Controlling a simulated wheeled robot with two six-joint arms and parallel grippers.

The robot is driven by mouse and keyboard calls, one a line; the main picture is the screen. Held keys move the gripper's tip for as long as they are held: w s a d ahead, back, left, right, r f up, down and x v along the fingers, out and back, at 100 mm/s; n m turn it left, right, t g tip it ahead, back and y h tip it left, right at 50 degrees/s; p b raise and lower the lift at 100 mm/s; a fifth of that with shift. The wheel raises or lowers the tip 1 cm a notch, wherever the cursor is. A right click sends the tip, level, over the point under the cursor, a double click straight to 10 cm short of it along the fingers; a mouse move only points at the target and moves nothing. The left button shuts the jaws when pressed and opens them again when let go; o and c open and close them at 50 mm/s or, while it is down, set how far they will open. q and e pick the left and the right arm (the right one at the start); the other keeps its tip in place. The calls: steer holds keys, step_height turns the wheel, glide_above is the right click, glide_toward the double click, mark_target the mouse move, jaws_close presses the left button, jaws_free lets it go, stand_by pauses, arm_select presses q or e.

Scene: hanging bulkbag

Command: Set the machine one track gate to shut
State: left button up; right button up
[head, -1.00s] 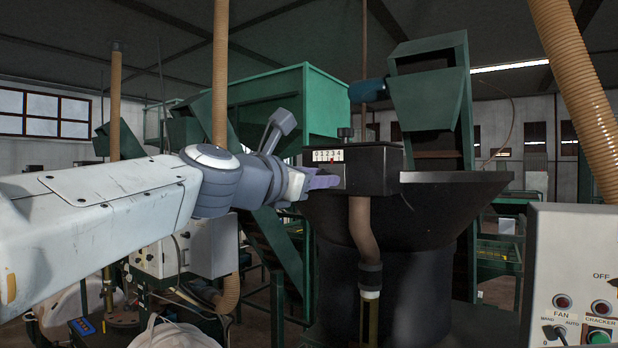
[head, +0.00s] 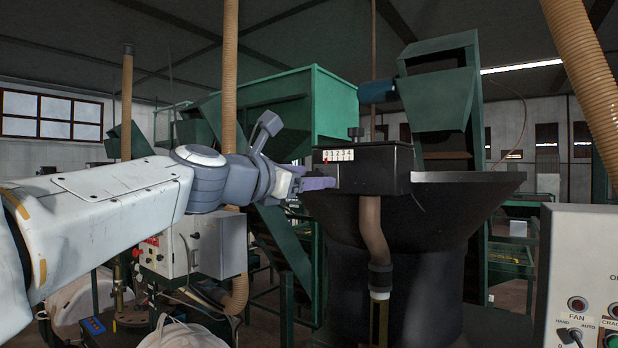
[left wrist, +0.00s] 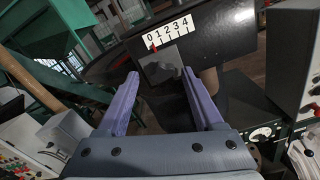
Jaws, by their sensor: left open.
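The track gate is on a black box (head: 385,170) at the rim of a dark round hopper. Its white scale, marked 0 to 4, faces me in the head view (head: 338,155) and the left wrist view (left wrist: 167,32). A red pointer (left wrist: 153,47) stands at or very near 0. A dark grey gate plate (left wrist: 162,66) shows below the scale. My left gripper (head: 318,184) is at the left part of the box front. It is open in the left wrist view (left wrist: 158,76), with the plate beyond and between its fingertips; contact is unclear. My right gripper is out of view.
A brown pipe (head: 372,230) hangs below the box. The black hopper (head: 470,205) flares out to the right. A control panel (head: 585,260) stands at the right front, and a grey switch box (head: 205,245) stands below my left arm.

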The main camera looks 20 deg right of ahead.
arm_select(q)
steer(key=b+v, duration=0.3)
steer(key=v, duration=0.7)
steer(key=shift+b, duration=0.35)
steer(key=shift+s+a, duration=0.1)
